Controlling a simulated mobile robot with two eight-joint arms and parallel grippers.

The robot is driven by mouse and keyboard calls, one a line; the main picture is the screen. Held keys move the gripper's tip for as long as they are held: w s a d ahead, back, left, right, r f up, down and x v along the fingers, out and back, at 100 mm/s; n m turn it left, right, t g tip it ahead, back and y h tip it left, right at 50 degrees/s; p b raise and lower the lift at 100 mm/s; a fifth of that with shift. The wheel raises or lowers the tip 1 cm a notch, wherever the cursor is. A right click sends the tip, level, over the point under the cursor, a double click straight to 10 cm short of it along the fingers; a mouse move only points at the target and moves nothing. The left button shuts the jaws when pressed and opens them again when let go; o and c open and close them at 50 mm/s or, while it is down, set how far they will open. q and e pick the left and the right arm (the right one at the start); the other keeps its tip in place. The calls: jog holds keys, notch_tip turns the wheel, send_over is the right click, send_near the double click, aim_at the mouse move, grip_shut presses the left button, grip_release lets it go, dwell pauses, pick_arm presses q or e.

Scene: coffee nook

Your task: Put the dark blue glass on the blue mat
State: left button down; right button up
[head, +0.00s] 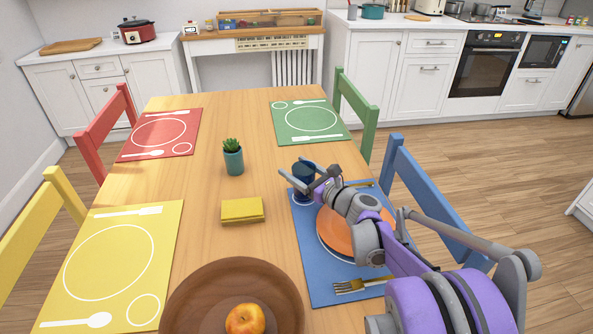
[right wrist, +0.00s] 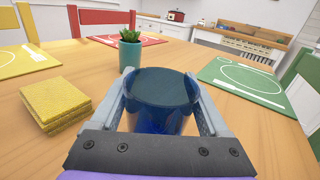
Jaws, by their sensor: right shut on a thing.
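The dark blue glass (head: 303,172) is upright at the far left corner of the blue mat (head: 313,281); it also shows in the right wrist view (right wrist: 160,92). My right gripper (head: 307,178) is shut on the glass, one finger on each side of it. The glass's base is partly hidden, so I cannot tell whether it touches the mat. An orange plate (head: 338,236) lies on the mat under my right arm, with a fork (head: 362,284) beside it. My left gripper is not in view.
A blue chair (head: 430,190) stands to the right.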

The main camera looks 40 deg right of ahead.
jog(key=shift+f, duration=0.1)
jog(key=o, duration=1.4)
jog(key=shift+o, duration=0.2)
jog(key=shift+s+d+r, duration=0.1)
jog(key=shift+s+r, duration=0.1)
jog(key=shift+s, duration=0.15)
jog(key=s, duration=0.3)
jog(key=s+p, duration=0.1)
jog(key=s, duration=0.3)
jog(key=s+p, duration=0.1)
jog(key=s, duration=0.3)
jog(key=shift+s+d, duration=0.15)
jog(key=shift+d, duration=0.25)
